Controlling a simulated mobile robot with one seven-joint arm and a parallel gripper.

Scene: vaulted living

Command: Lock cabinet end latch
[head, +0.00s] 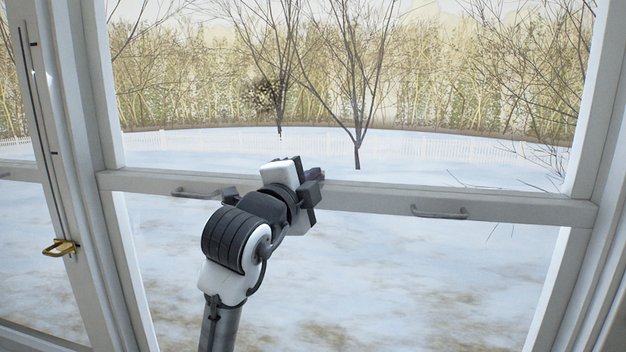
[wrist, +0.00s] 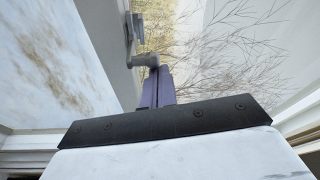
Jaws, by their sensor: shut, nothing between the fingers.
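No cabinet shows; the views show a white-framed window. A grey latch-like fitting with a rounded knob (wrist: 143,61) sits on the window's rail in the wrist view. My gripper (wrist: 158,72) is shut and empty, its purple fingers close together with their tips right by the knob. I cannot tell whether they touch it. In the head view my gripper (head: 316,174) is at the window's horizontal rail (head: 365,197), near its middle. The wrist hides most of the fingers and that part of the rail, so the fitting is not clear there.
Two grey pull handles, left (head: 195,194) and right (head: 438,212), stick out from the rail on either side of my arm. A brass handle (head: 61,247) juts from the left frame. Glass panes lie above and below the rail, with snow outside.

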